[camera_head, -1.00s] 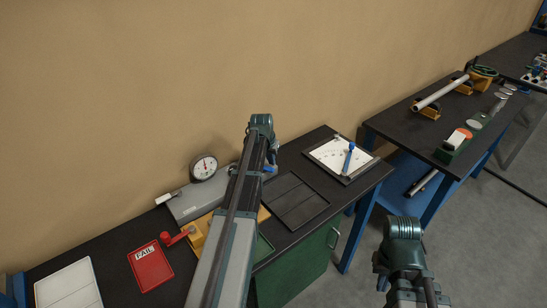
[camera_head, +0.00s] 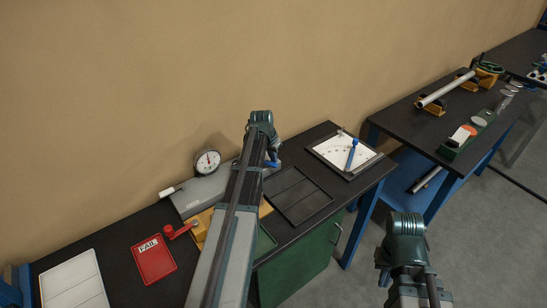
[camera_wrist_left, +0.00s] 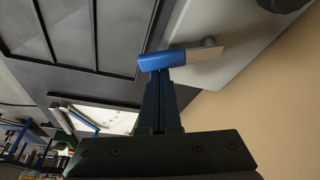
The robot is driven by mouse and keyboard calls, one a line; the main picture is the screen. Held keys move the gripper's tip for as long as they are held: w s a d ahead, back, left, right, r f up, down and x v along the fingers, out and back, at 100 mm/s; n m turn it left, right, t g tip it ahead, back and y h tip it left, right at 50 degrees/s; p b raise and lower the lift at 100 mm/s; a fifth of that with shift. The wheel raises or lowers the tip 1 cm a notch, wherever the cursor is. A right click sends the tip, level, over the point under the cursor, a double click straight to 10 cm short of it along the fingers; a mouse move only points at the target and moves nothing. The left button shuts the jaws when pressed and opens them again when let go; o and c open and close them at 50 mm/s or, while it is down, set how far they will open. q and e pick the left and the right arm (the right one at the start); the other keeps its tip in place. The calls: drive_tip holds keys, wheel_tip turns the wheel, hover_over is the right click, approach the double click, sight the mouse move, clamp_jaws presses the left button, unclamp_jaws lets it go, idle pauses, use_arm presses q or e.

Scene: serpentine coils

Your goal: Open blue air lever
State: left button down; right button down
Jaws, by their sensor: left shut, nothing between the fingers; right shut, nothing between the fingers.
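The blue air lever shows in the left wrist view as a blue grip (camera_wrist_left: 163,60) on a flat metal bar, with a round pivot at its right on a grey plate. In the head view a bit of its blue (camera_head: 273,163) shows beside my left gripper (camera_head: 272,157). In the left wrist view my left gripper (camera_wrist_left: 160,75) is shut and empty, its tips right at the underside of the blue grip. I cannot tell whether they touch. The left arm hides part of the grey fixture. My right gripper (camera_head: 383,276) is shut and empty, away from the bench over the floor.
A dial gauge (camera_head: 207,162) stands on the grey fixture (camera_head: 192,198). A red FAIL tray (camera_head: 153,259), red handle (camera_head: 180,231), white tray (camera_head: 73,284), black divided tray (camera_head: 298,197) and clipboard with blue pen (camera_head: 344,152) lie on the bench. Another bench (camera_head: 408,120) stands right.

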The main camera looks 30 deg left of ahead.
sight(271, 165)
use_arm(q)
drive_tip(key=shift+s, duration=0.2)
drive_tip(key=shift+s+d+m+h, duration=0.15)
drive_tip(key=shift+s+m+h, duration=0.15)
drive_tip(key=shift+s+m, duration=0.5)
drive_tip(key=shift+s, duration=0.5)
